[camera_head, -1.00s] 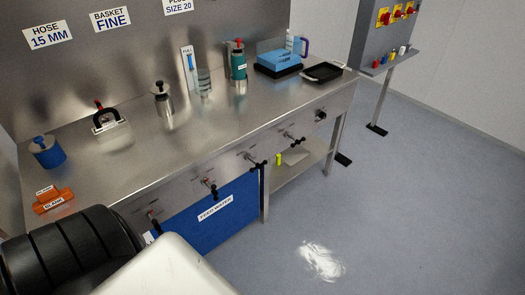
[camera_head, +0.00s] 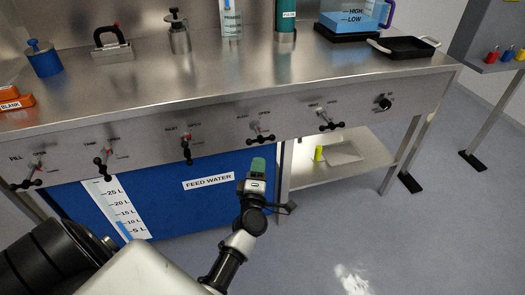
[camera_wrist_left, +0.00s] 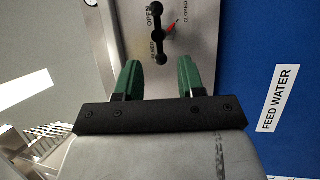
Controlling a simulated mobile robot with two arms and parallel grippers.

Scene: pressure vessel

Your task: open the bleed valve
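The bleed valve (camera_head: 261,138) is on the bench's front panel, right of the FEED WATER label in the head view. It has a black bar handle with round knobs. In the left wrist view the bleed valve (camera_wrist_left: 159,35) is ahead of the fingers, and its red pointer (camera_wrist_left: 172,26) is on the CLOSED side. My left gripper (camera_head: 258,163) is just below the valve in the head view, apart from it. Its green fingers also show in the left wrist view (camera_wrist_left: 160,75), open with nothing between them. My right gripper is not in view.
Similar valves sit on both sides, including one to the left (camera_head: 186,150) and one to the right (camera_head: 328,121). A blue feed water tank (camera_head: 165,185) is under the bench. A lower shelf (camera_head: 360,165) is right of my gripper. Open floor lies in front.

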